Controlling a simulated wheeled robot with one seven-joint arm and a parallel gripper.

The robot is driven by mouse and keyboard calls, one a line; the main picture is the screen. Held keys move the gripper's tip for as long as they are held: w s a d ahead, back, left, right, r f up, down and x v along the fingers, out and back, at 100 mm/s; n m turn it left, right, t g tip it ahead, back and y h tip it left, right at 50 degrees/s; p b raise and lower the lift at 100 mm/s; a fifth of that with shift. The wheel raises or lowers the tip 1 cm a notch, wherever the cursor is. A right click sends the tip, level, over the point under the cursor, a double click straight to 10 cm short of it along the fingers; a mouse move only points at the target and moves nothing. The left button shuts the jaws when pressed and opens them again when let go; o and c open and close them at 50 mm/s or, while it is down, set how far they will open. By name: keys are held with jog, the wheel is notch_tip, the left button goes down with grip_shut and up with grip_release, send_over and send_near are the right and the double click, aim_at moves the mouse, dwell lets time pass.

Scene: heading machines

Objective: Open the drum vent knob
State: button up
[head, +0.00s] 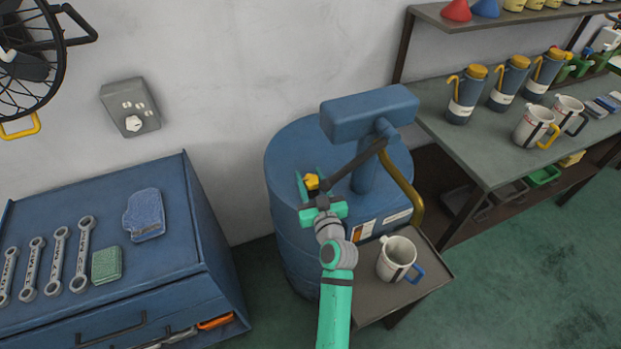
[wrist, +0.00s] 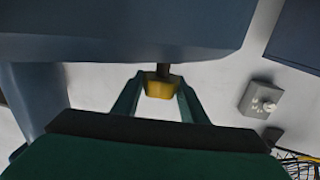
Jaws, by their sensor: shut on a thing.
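The blue drum (head: 290,150) stands in the middle of the head view with a blue pump on top. In the wrist view the yellow knob (wrist: 159,88) sits between the two fingertips of my gripper (wrist: 160,82), on a short dark stem. My gripper is shut on the knob. The knob's exact turn angle cannot be told.
The pump head (head: 368,113) and its dark lever (head: 352,166) are close to my gripper's right. A mug (head: 397,258) stands on a small tray (head: 437,270) at front right. A blue tool cabinet (head: 175,255) is at left, and a workbench (head: 480,150) at right.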

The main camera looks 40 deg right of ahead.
jog(key=shift+f+n+y, duration=0.15)
jog(key=shift+n+y, duration=0.15)
jog(key=shift+y, duration=0.2)
jog(key=shift+a+y, duration=0.1)
jog(key=shift+y, duration=0.2)
jog(key=shift+r, duration=0.2)
jog(key=o, duration=1)
jog(key=shift+s, duration=0.1)
jog(key=shift+o, duration=0.2)
